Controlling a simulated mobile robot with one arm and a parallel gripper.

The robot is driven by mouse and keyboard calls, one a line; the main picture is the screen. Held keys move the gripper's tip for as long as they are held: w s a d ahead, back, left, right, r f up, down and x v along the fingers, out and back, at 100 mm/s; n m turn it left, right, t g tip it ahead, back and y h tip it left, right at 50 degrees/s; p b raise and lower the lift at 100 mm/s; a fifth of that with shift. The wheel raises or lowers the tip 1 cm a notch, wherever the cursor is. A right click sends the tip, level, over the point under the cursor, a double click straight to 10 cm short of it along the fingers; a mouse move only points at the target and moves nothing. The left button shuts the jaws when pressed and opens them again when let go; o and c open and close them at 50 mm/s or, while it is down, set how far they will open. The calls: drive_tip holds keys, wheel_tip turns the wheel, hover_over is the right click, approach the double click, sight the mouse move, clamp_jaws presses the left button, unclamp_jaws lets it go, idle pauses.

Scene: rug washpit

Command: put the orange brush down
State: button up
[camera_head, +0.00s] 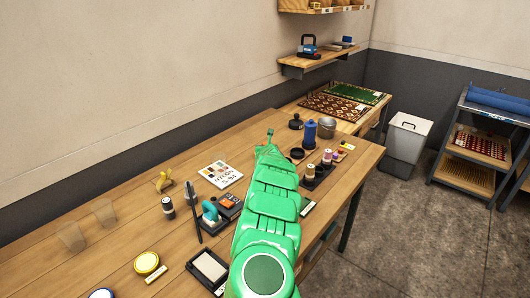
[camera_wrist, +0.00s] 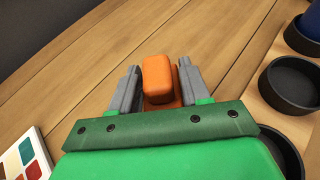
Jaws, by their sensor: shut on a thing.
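My gripper (camera_wrist: 158,72) is shut on the orange brush (camera_wrist: 157,86), with one grey finger on each side of it. The brush shows as an orange rounded block with a wider orange part below, partly hidden by my gripper. Bare wooden table (camera_wrist: 90,72) lies beyond and around it in the wrist view. I cannot tell whether the brush touches the table. In the head view my green arm reaches over the table, with its end (camera_head: 269,138) near the back edge. The brush cannot be made out there.
Black round dishes (camera_wrist: 290,80) stand right of my gripper, by a blue bottle (camera_head: 309,134). A colour card (camera_head: 220,174) lies to the left. A teal-handled tool (camera_head: 210,212) and a black-and-white tray (camera_head: 208,267) are nearer. Bare wood lies between card and dishes.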

drive_tip(key=shift+f, duration=0.7)
drive_tip(key=shift+f, duration=0.1)
drive_tip(key=o, duration=1.1)
drive_tip(key=shift+s+a+r, duration=0.1)
drive_tip(key=shift+s+r, duration=0.15)
drive_tip(key=shift+r, duration=0.1)
drive_tip(key=shift+s+r, duration=0.25)
drive_tip(key=shift+s, duration=1)
drive_tip(key=shift+w+r, duration=0.1)
drive_tip(key=shift+r, duration=3.45)
